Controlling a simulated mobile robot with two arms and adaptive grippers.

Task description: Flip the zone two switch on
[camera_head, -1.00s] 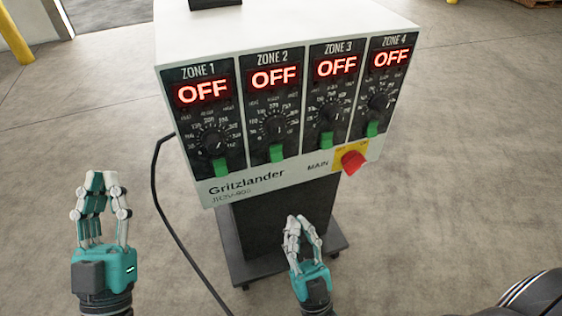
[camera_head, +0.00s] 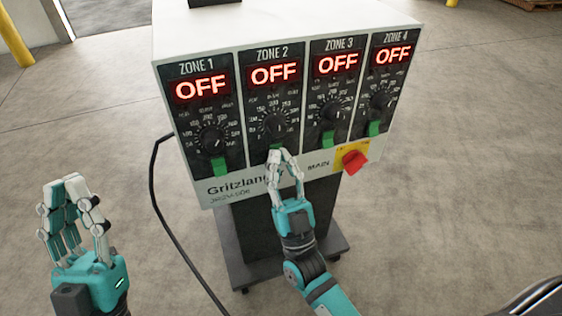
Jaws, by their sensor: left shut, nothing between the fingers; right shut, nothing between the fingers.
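The white control box (camera_head: 390,162) has a zone two panel (camera_head: 274,95) whose red display (camera_head: 274,73) reads OFF. The green zone two switch (camera_head: 275,147) at the panel's bottom is mostly hidden behind the fingertips of my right gripper (camera_head: 283,156). My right gripper is shut and empty, right at or just in front of the switch; I cannot tell whether it touches. My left gripper (camera_head: 72,190) is shut and empty at the lower left, away from the box.
The zone one (camera_head: 219,166), zone three (camera_head: 328,138) and zone four (camera_head: 375,128) green switches sit beside it, and their displays read OFF. A red main knob (camera_head: 354,162) is at the lower right. A black cable (camera_head: 155,190) hangs left of the box. Open floor surrounds the stand.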

